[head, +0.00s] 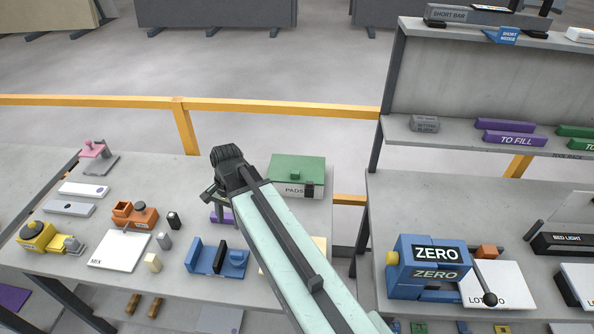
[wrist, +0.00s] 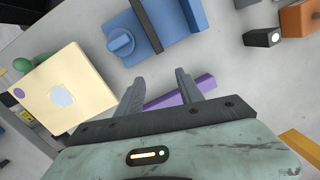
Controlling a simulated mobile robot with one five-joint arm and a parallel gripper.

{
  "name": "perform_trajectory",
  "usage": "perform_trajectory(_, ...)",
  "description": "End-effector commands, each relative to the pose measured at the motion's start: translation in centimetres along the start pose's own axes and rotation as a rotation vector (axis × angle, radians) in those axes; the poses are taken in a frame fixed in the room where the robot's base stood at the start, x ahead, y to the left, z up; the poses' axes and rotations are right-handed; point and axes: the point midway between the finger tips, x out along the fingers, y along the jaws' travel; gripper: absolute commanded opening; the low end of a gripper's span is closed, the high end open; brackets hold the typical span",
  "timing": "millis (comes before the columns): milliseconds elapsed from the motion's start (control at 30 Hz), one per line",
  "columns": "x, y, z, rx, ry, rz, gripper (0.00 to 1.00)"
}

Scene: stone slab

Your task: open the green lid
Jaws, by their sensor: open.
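The green lid (head: 298,168) lies closed on a grey box (head: 290,190) marked PADS, at the back of the left table in the head view. A small green knob stands on the lid, and a dark latch-like block (head: 309,191) sits at the box's front right. My gripper (wrist: 158,82) is open and empty in the wrist view, pointing down over the table. In the head view my arm reaches up from the bottom, and its end is left of the box, apart from it. The lid is not clearly seen in the wrist view.
A purple bar (wrist: 180,92) lies below my fingers. A blue fixture (head: 217,257) and a cream block (wrist: 62,92) are close by. Orange, yellow and pink devices stand at the left. A yellow rail (head: 280,106) runs behind the table. A shelf unit (head: 480,145) stands right.

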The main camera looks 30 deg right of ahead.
Motion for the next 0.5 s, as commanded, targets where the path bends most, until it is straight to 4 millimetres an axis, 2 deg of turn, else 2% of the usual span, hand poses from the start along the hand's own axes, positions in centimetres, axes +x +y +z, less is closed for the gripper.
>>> perform_trajectory(33,-0.8,-1.2,-2.5,0.173,-0.022,-0.026,0.44)
perform_trajectory(67,-1.2,-1.6,-3.8,0.288,-0.04,-0.042,0.44)
perform_trajectory(167,-3.4,-1.7,-10.5,0.704,-0.11,-0.099,0.44)
perform_trajectory(200,-4.5,-0.9,-13.9,0.865,-0.143,-0.123,0.44)
perform_trajectory(267,-6.0,1.1,-18.4,1.039,-0.18,-0.155,0.44)
perform_trajectory(300,-6.9,2.7,-20.9,1.113,-0.197,-0.175,0.44)
perform_trajectory(400,-8.7,7.4,-25.9,1.212,-0.209,-0.215,0.44)
perform_trajectory(500,-9.7,11.6,-28.1,1.275,-0.201,-0.232,0.44)
